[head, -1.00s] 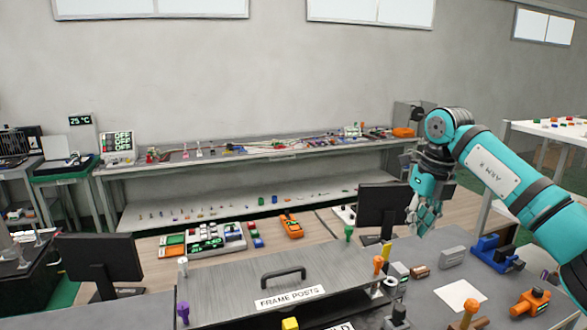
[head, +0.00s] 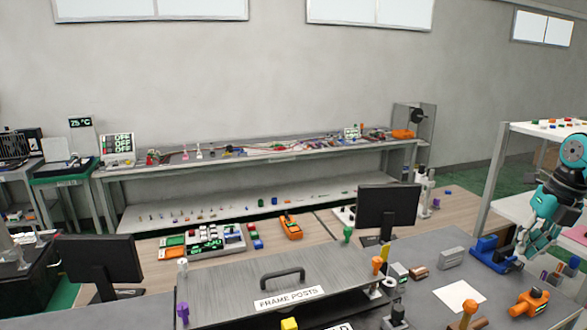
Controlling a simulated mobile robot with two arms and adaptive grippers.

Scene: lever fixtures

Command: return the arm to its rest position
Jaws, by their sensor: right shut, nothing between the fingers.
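My right gripper (head: 527,245) is at the right side of the head view, at the end of my teal arm. It is shut and empty, fingers pointing down, by the blue fixture (head: 490,254) at the right of the grey table. I cannot tell whether it touches the fixture. Part of my right arm is cut off by the right picture edge. My left gripper is not in view.
A grey panel (head: 227,283) labelled FRAME POSTS, with a black handle (head: 283,278) and coloured posts around it, fills the front middle. An orange fixture (head: 529,303) and white paper (head: 459,296) lie at right.

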